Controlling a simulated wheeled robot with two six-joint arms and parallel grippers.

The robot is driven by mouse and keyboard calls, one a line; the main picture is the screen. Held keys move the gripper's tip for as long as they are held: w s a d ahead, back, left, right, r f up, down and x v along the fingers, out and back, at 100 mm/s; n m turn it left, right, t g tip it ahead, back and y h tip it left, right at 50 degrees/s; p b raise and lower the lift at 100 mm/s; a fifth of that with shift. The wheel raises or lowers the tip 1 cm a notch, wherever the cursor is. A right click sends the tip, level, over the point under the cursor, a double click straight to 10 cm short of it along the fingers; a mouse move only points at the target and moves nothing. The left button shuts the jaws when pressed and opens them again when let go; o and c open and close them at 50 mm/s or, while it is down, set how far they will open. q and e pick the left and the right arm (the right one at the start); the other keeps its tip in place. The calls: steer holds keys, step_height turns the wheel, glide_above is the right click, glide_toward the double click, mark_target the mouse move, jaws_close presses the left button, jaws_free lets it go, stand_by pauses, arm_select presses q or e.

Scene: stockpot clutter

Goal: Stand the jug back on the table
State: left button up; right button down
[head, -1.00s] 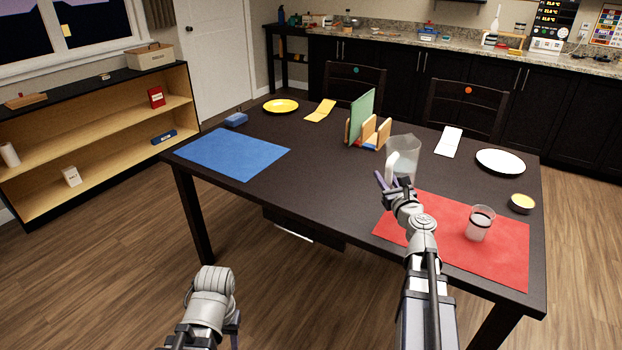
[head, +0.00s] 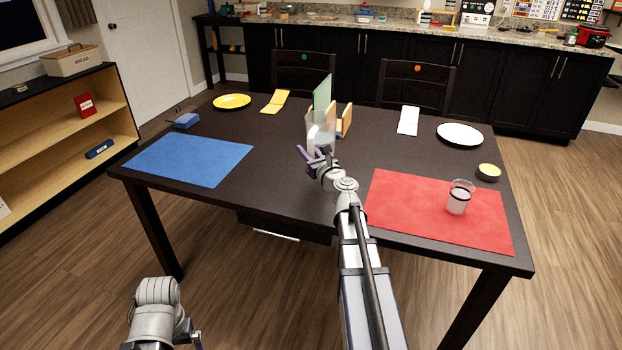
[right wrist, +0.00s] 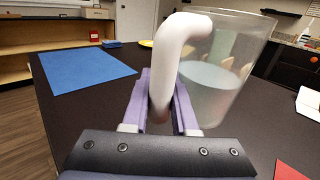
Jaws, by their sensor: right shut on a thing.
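The jug (head: 321,127) is clear with a white handle (right wrist: 165,62) and holds some pale liquid. My right gripper (head: 314,153) is shut on the handle, with purple fingers on either side of it in the right wrist view. There the jug body (right wrist: 226,78) leans a little in the picture. In the head view it looks roughly upright over the dark table (head: 285,185), in front of the rack. I cannot tell whether its base touches the table. Part of my left arm shows at the lower left of the head view; its fingers (head: 193,338) are mostly cut off.
A wooden rack (head: 345,120) with a green board (head: 322,95) stands just behind the jug. A red mat (head: 410,210) with a glass (head: 459,197) lies to the right. A blue mat (head: 185,160) lies to the left. The table's front middle is clear.

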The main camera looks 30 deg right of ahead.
steer(key=shift+y, duration=0.3)
steer(key=w+f+b, duration=0.1)
steer(key=f+b, duration=0.1)
steer(key=w+f+b, duration=0.3)
steer(key=f+b, duration=0.1)
steer(key=f, duration=0.1)
steer(key=shift+w+a+b, duration=0.15)
steer(key=shift+a+b, duration=0.15)
steer(key=shift+b, duration=0.05)
steer(key=f+b, duration=0.3)
steer(key=shift+a+f+b, duration=0.25)
steer(key=shift+f+b, duration=0.05)
steer(key=shift+b, duration=0.1)
steer(key=shift+r, duration=0.15)
steer(key=c, duration=0.7)
jaws_free()
steer(key=s, duration=1.2)
steer(key=shift+s+a, duration=0.1)
steer(key=shift+a, duration=0.2)
